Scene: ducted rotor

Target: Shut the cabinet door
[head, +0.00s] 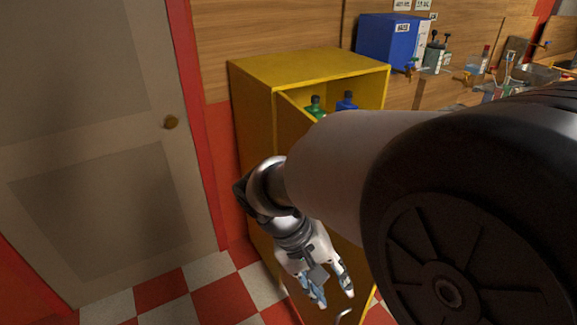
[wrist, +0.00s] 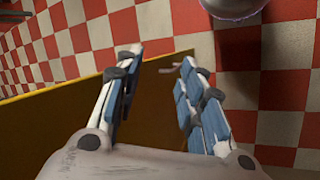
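The yellow cabinet (head: 305,67) stands against the wall in the head view. Its door (head: 290,128) is ajar, hinged at the left front edge and swung outward, so the inside shows. My gripper (head: 328,298) is low in front of the door, pointing down, with its fingers apart and nothing between them. In the wrist view the door (wrist: 50,130) is a brown-yellow panel with a bright edge, passing behind the open fingers (wrist: 155,75). A small pale handle (wrist: 183,69) shows near its end between the fingers. I cannot tell whether the fingers touch the door.
A green bottle (head: 315,107) and a blue bottle (head: 347,101) stand inside the cabinet. A grey room door (head: 90,130) is at the left. A blue container (head: 385,40) and lab items stand at the right. Red and white floor tiles (head: 205,272) are clear at the left front.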

